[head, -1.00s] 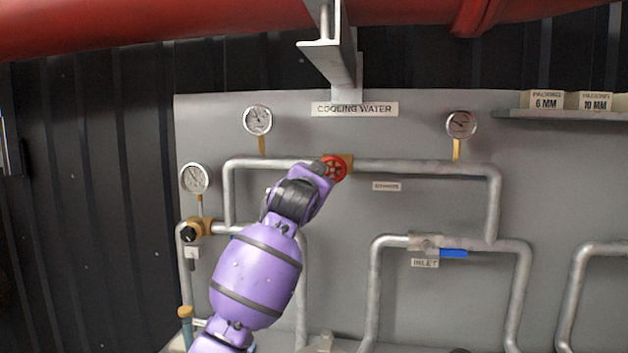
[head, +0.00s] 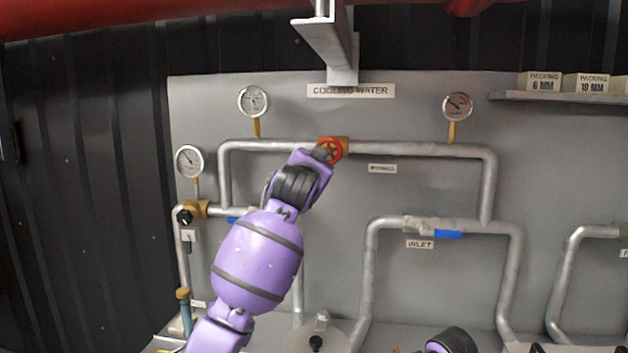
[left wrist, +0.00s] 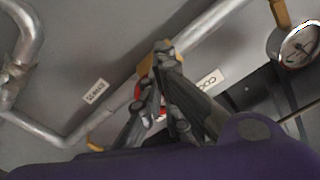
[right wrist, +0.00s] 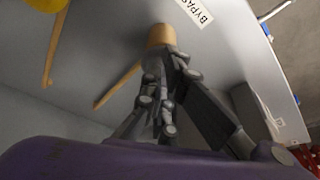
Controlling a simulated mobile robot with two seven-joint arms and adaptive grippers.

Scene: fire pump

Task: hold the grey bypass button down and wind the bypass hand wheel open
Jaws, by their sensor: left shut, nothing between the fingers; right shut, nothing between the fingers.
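The red bypass hand wheel (head: 331,150) sits on a brass valve on the upper pipe. My left gripper (head: 321,153) is shut, with its fingertips at the wheel's left side. In the left wrist view the shut fingers (left wrist: 163,48) cover most of the wheel (left wrist: 138,91), so exact contact is unclear. In the right wrist view my right gripper (right wrist: 163,54) is shut, its tips at the end of a tan cylindrical fitting (right wrist: 160,35) beside a BYPASS label. The grey button itself is not visible; the fingertips may hide it.
Pressure gauges (head: 253,101) stand above the pipes. The inlet pipe with a blue lever (head: 447,234) is right of my left arm. A shelf with packing boxes (head: 591,84) is at upper right. A steel bracket (head: 330,40) hangs above the panel.

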